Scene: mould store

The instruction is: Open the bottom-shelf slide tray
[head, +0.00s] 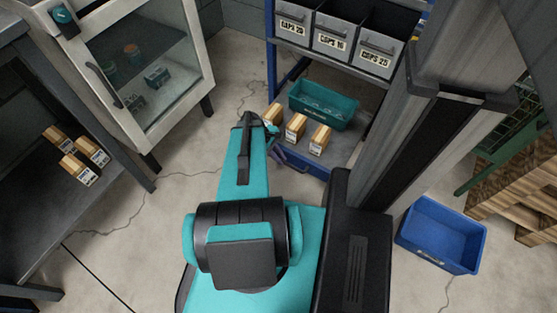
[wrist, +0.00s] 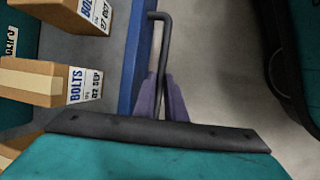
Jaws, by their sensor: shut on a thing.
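The bottom-shelf slide tray is a grey deck with a blue front lip (head: 312,169), low in the blue rack in the head view. In the wrist view its blue lip (wrist: 139,62) runs up the picture, with a dark bar handle (wrist: 164,45) standing off its right side. My gripper (wrist: 162,98) has its purple fingers closed around the handle bar. In the head view my gripper (head: 276,152) is at the tray's left front, mostly hidden by my arm, and the handle cannot be made out. How far out the tray stands is hard to tell.
Several bolt cartons (head: 296,127) and a teal bin (head: 323,105) stand on the tray. Grey bins (head: 334,36) fill the shelf above. A glass-door cabinet (head: 140,75) and dark shelving (head: 70,170) stand left. A blue crate (head: 440,235) lies right. Floor before the cabinet is clear.

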